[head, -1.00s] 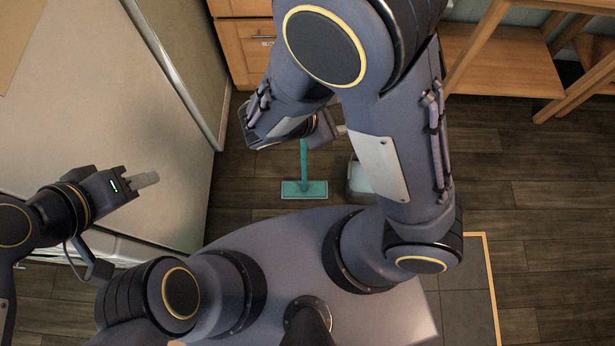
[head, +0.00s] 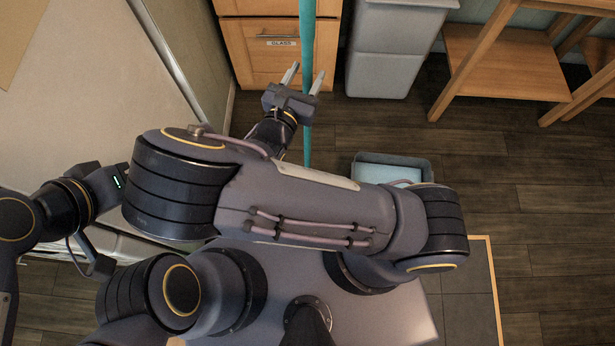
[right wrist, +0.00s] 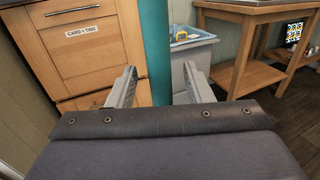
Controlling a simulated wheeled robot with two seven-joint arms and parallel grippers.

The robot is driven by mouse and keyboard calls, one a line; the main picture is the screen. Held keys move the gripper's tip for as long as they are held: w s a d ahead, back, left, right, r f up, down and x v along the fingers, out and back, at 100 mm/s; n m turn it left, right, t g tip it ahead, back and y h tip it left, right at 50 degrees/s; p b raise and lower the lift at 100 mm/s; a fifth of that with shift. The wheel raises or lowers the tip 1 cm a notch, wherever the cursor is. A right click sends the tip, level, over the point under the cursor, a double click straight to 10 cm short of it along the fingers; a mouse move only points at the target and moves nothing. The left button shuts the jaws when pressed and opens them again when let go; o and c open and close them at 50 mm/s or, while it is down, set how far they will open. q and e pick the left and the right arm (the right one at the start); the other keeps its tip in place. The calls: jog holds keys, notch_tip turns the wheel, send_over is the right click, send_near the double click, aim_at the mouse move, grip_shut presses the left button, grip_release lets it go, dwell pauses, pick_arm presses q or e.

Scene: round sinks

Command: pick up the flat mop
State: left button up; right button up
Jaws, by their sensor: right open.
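The flat mop's teal handle (head: 306,35) stands roughly upright in the head view, running from the top edge down past my right gripper. Its flat head is hidden behind my right arm. My right gripper (head: 304,77) is open, with one finger on each side of the handle as seen from the head. In the right wrist view the handle (right wrist: 155,45) shows between the two open fingers (right wrist: 158,88). I cannot tell how deep it lies between them. My left gripper (head: 108,186) is at the left, its fingertips hidden behind my right arm.
Wooden drawers (head: 262,55) stand behind the handle. A wooden shelf (head: 500,65) is at the right. The floor at right is clear.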

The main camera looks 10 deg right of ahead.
jog(key=shift+w+d, duration=0.4)
jog(key=shift+w, duration=0.1)
grip_shut()
jog(key=shift+r, duration=0.1)
